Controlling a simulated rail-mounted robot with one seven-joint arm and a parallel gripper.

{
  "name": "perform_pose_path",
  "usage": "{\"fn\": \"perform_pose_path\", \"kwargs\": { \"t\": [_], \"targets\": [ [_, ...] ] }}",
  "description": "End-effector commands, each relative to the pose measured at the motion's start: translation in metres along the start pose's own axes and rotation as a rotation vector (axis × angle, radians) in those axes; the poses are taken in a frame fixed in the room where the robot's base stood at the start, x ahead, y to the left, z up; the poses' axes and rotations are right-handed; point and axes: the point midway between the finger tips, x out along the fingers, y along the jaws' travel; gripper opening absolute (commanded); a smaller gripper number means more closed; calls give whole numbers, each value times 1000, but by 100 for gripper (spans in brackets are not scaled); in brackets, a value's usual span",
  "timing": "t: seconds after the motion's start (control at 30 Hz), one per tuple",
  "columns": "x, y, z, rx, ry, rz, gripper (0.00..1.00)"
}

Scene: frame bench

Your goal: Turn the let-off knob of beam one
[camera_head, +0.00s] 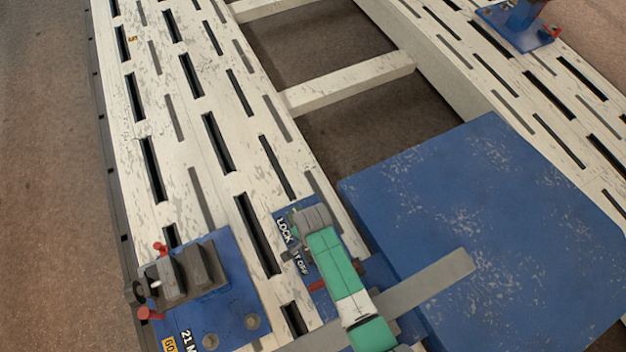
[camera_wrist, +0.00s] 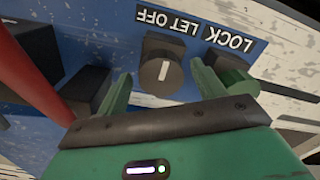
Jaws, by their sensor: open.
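The let-off knob (camera_wrist: 160,68) is a round dark knob with a white pointer line, nearly upright in the wrist view. It sits on a blue panel beside the upside-down label LET OFF (camera_wrist: 167,20). My gripper (camera_wrist: 161,75) is open. Its two green fingers stand on either side of this knob, with a gap showing at each side. In the head view my green arm end covers the knob, and the edge of the label (camera_head: 300,262) shows beside it.
A red bar (camera_wrist: 35,70) and a dark block (camera_wrist: 85,88) are left of the fingers. A blue clamp plate (camera_head: 236,296) stands left on the slotted white beam (camera_head: 190,130).

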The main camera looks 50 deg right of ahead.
Motion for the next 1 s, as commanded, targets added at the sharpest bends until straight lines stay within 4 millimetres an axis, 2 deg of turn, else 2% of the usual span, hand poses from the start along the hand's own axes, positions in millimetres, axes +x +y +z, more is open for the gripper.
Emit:
{"fn": "perform_pose_path", "kwargs": {
  "t": [0.17, 0.4, 0.73, 1.0],
  "targets": [
    [-1, 0, 0, 0, 0, 0, 69],
    [-1, 0, 0, -1, 0, 0, 24],
    [-3, 0, 0, -51, 0, 0, 24],
    [-5, -1, 0, -241, 0, 1, 24]
  ]
}}
